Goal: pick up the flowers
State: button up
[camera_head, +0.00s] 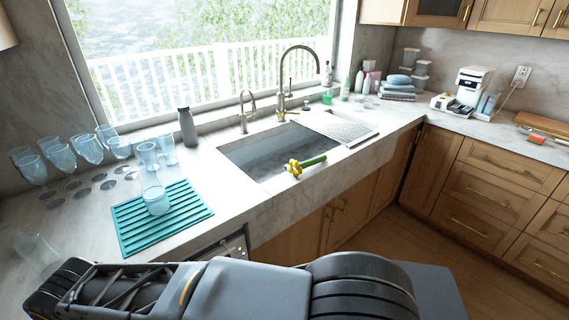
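The flowers (304,164) are a small bunch with yellow heads and a green stem. They lie at the front edge of the sink (262,152), heads toward the left and stem pointing right. The stem appears to reach over the sink opening. My arm crosses the bottom of the view in front of the counter. My gripper is not visible in this view.
A teal drying mat (190,211) with a glass (156,200) lies left of the sink. Several glasses stand behind it, beside a grey bottle (187,127). Faucets (292,75) rise behind the sink. A white drainboard (345,127) sits at its right. Counter around the flowers is clear.

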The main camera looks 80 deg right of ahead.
aim_at(300, 167)
jog(key=z, duration=2.9)
